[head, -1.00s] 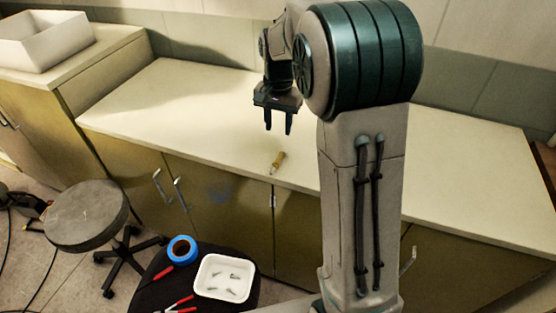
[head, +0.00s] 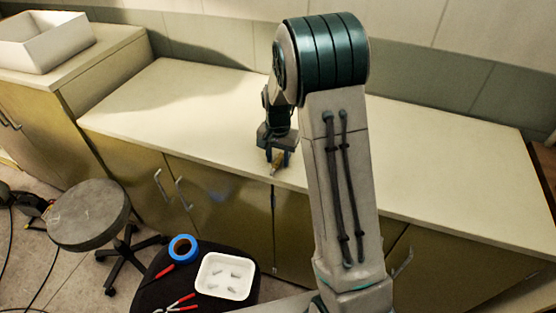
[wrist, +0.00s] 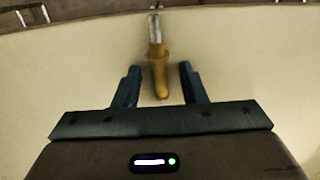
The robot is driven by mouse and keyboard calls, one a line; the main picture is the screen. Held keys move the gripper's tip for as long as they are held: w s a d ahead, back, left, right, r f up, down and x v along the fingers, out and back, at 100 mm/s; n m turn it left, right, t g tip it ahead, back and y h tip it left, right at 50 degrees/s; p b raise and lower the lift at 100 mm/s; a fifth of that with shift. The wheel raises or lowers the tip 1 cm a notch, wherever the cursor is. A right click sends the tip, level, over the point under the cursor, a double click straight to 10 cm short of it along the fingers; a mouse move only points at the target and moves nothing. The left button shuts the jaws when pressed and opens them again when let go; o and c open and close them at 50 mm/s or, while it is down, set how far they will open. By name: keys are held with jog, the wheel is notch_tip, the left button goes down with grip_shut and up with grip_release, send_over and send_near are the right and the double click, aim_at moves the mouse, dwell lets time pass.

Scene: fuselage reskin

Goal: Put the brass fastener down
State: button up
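The brass fastener (wrist: 158,72) has a yellow-brown body and a silver tip. In the head view the fastener (head: 274,169) is at the counter's front edge, mostly covered by my gripper. My gripper (head: 277,164) points down over it. In the wrist view my gripper (wrist: 158,78) is open, with its two dark fingers apart. The fastener's rounded brass end reaches between the fingertips, with gaps on both sides. Its silver tip points away, toward the counter's edge. I cannot tell the exact height of the fingertips above the counter.
The long cream counter (head: 190,115) is otherwise clear. Below it, a white tray (head: 225,291) with several small grey pieces, a blue tape roll (head: 183,248) and red-handled tools (head: 178,302) rest on a black surface. A round stool (head: 90,215) stands at left, and a white bin (head: 50,45) at the back left.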

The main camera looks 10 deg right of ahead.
grip_shut()
jog(key=shift+r, duration=0.15)
dwell(0.5)
